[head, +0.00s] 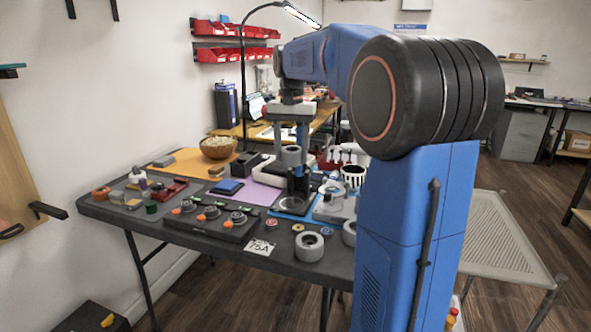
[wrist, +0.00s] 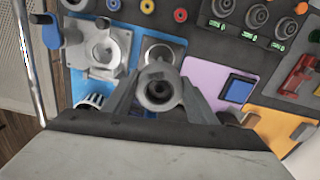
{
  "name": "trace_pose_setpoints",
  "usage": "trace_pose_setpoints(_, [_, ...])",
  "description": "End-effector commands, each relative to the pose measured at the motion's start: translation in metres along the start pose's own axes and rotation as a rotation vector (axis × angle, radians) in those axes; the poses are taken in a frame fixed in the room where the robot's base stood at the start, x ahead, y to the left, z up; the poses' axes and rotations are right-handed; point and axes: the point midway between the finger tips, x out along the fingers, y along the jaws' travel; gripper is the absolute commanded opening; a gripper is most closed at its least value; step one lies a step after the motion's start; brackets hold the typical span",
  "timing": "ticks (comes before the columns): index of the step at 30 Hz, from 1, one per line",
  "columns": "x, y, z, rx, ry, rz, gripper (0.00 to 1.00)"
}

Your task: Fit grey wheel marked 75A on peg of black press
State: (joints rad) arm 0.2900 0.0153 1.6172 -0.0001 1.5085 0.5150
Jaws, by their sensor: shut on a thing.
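My gripper (head: 291,148) points down over the middle of the table, shut on a grey wheel (head: 291,157). In the wrist view the fingers (wrist: 160,97) hold the wheel (wrist: 159,86) from both sides, with its dark centre hole facing the camera. Any marking on the held wheel is unreadable. The black press (head: 298,186) stands below the wheel on a blue mat (head: 290,212). In the wrist view its square base (wrist: 176,50) shows beyond the wheel. The peg is hidden, and I cannot tell whether the wheel touches it.
Two other grey wheels (head: 309,246) lie near the front edge beside a card reading 75A (head: 261,248). A grey fixture (wrist: 105,50) stands beside the press. A black panel with several knobs (head: 212,218) and a lilac mat with a blue box (head: 228,187) are on the left.

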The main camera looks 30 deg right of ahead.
Motion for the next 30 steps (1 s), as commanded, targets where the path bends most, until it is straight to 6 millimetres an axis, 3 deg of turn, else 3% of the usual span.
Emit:
trace_pose_setpoints(4, [0.001, 0.001, 0.000, -0.080, -0.001, 0.001, 0.26])
trace_pose_setpoints(15, [0.052, 0.001, 0.001, -0.102, -0.001, 0.001, 0.26])
trace_pose_setpoints(30, [0.075, 0.001, 0.001, -0.101, -0.001, 0.001, 0.26])
